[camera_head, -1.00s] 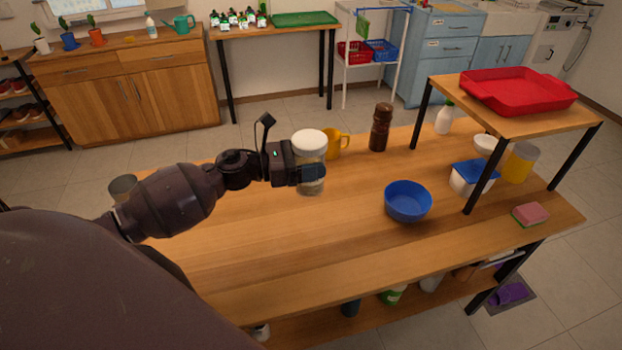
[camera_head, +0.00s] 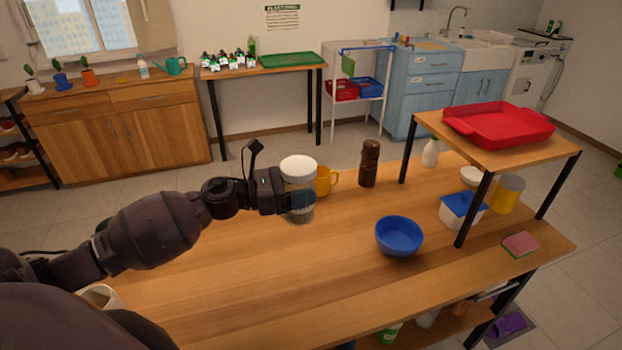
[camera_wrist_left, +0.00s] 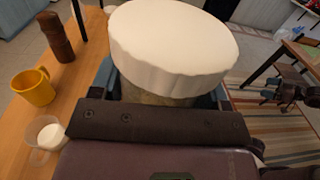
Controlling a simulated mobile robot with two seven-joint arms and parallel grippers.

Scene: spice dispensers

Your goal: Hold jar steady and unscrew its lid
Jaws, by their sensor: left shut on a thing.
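The jar (camera_head: 299,188) is clear with a broad white lid (camera_head: 298,166) on top. It is upright above the wooden table, and I cannot tell whether its base touches it. My left gripper (camera_head: 300,204) is shut around the jar body, below the lid. In the left wrist view the lid (camera_wrist_left: 172,40) fills the top centre and hides most of the jar. My right gripper (camera_wrist_left: 285,90) appears as a small dark shape at the right of that view, apart from the jar. Its jaws are not clear.
A yellow mug (camera_head: 323,182) and brown mill (camera_head: 369,164) stand beyond the jar. A blue bowl (camera_head: 399,237) sits to its right. A raised shelf (camera_head: 470,140) with a red tray (camera_head: 500,125) stands at the table's right. The near table middle is clear.

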